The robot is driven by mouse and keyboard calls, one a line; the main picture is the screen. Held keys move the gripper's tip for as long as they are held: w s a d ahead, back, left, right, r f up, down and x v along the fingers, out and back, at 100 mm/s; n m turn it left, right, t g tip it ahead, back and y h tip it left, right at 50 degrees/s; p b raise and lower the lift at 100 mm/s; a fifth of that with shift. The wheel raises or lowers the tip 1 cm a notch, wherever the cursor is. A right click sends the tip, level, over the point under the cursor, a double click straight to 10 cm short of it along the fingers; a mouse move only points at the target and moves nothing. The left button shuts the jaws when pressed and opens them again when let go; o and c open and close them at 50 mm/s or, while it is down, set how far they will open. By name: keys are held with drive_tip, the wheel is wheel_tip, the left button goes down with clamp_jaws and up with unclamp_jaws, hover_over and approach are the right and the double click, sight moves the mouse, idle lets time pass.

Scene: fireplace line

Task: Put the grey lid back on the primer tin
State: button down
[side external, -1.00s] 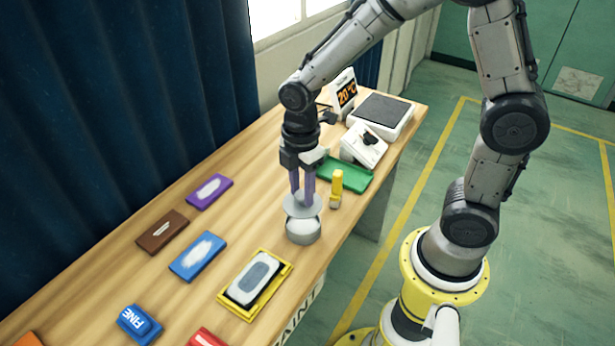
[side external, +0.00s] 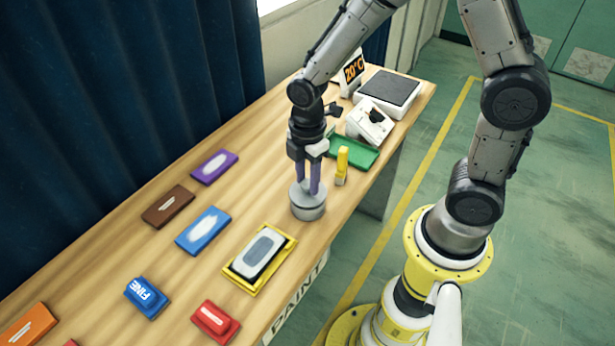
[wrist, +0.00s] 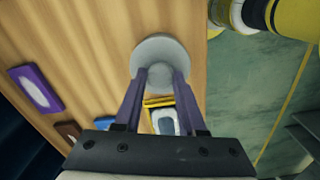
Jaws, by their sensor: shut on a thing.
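The primer tin (side external: 308,210) is a short, round, pale grey can standing on the wooden bench near its right edge. The grey lid (side external: 299,188) lies on the tin's top and looks level and flush with the rim. My gripper (side external: 310,191) points down with its purple fingers shut on the lid's middle. In the wrist view the round lid (wrist: 160,48) shows beyond my fingertips (wrist: 160,72), with a small pale knob between them. The lid hides the tin in the wrist view, so I cannot tell there how well it fits.
A yellow upright tool (side external: 342,165) stands close right of the tin, with a green tray (side external: 354,151) behind. A yellow-framed tray (side external: 260,258) with a grey block lies in front. Several coloured blocks lie left. White devices (side external: 370,122) stand at the back.

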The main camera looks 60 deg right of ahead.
sight(308, 182)
drive_tip(key=shift+f, duration=0.8)
drive_tip(key=shift+c, duration=2)
unclamp_jaws()
drive_tip(key=shift+o, duration=0.2)
drive_tip(key=o, duration=0.4)
drive_tip(key=shift+c, duration=0.2)
drive_tip(key=shift+r, duration=0.7)
drive_tip(key=shift+r, duration=3.45)
